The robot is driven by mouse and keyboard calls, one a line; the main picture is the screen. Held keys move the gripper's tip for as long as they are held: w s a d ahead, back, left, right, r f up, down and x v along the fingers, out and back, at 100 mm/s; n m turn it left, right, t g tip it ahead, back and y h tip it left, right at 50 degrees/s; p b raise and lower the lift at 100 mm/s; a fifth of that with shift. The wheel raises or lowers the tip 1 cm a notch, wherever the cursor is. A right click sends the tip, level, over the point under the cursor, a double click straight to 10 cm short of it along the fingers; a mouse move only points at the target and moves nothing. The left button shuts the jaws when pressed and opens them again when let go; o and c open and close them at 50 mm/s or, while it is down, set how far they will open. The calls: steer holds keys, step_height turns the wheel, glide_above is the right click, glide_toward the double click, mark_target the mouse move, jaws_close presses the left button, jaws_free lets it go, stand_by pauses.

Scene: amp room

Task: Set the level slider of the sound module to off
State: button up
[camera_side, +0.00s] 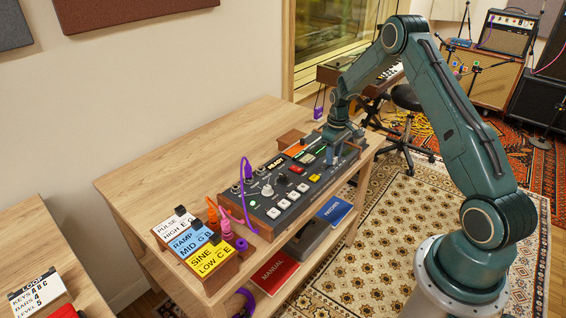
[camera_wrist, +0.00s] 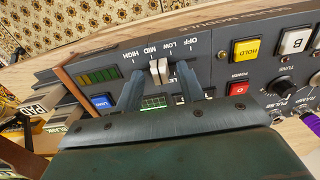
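The sound module (camera_side: 318,184) is a dark console on the wooden table in the side view. In the wrist view its panel (camera_wrist: 210,48) shows a level slider with a white cap (camera_wrist: 159,71). Its labels run HIGH, MID, LOW, OFF from left to right. The cap stands below the MID and LOW labels; its exact setting is hard to tell. My gripper (camera_wrist: 160,77) is open, with one finger on each side of the cap and gaps visible. In the side view my gripper (camera_side: 332,155) is low over the module's far right end and hides the slider.
A yellow HOLD button (camera_wrist: 245,50), a red POWER button (camera_wrist: 238,89) and a blue button (camera_wrist: 102,102) lie near the slider. Purple cables (camera_side: 245,170) and label blocks (camera_side: 205,250) stand at the module's left.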

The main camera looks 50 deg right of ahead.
mark_target(325, 170)
steer(key=shift+f, duration=0.1)
steer(key=shift+c, duration=0.5)
jaws_close()
steer(key=shift+a, duration=0.1)
steer(key=shift+a, duration=2.35)
steer(key=shift+o, duration=0.5)
jaws_free()
steer(key=shift+d, duration=0.1)
step_height(325, 170, up, 14)
